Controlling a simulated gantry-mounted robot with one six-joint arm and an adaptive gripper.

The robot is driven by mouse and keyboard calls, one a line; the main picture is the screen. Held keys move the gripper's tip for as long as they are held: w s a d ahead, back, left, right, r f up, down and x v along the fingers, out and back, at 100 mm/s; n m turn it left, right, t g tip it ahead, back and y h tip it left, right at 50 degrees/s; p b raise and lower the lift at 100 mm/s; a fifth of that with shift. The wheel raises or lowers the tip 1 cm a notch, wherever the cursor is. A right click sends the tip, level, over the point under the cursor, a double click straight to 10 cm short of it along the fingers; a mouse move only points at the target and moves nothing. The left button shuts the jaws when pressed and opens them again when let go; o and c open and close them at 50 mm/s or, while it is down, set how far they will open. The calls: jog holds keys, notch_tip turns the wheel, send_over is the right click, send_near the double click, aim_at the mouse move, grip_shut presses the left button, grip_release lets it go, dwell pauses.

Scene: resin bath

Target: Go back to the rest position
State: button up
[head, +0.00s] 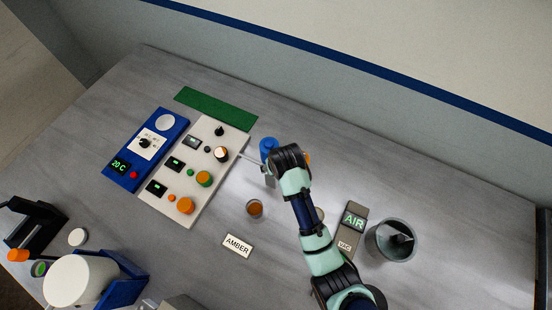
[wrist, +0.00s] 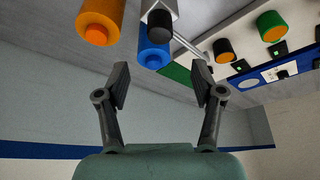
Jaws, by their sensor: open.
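My arm reaches up from the bottom right of the head view over the middle of the bench (head: 430,262). My gripper is at its upper end, beside a blue cylinder (head: 267,146), and its fingers are largely hidden there. In the wrist view my gripper (wrist: 163,88) is open, with its two dark fingers wide apart and nothing between them. The blue cylinder (wrist: 153,55) and an orange cylinder (wrist: 100,22) show beyond the fingertips. A black knob (wrist: 160,24) on a light block is beside them.
A white control panel (head: 192,168) with knobs and a blue 20 C unit (head: 128,175) stand left. An amber cup (head: 254,208) and AMBER label (head: 237,246) lie near my arm. The far right bench is clear.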

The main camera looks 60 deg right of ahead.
jog(key=shift+s+a+r, duration=0.1)
jog(key=shift+r, duration=0.2)
jog(key=shift+r, duration=0.1)
dwell(0.3)
jog(key=w+a+r+n+t+p, duration=0.1)
jog(key=w+a+r+n+t, duration=0.2)
jog(key=w+a+r, duration=0.5)
jog(key=a+r+n+t+y+p, duration=0.1)
jog(key=a+r+n+t, duration=0.2)
jog(key=a+r, duration=0.6)
jog(key=a+r+n+t+y, duration=0.2)
jog(key=a+r, duration=0.8)
jog(key=a, duration=0.5)
jog(key=shift+s+a+n+t+p, duration=0.4)
jog(key=shift+n+t, duration=0.2)
jog(key=shift+t, duration=0.2)
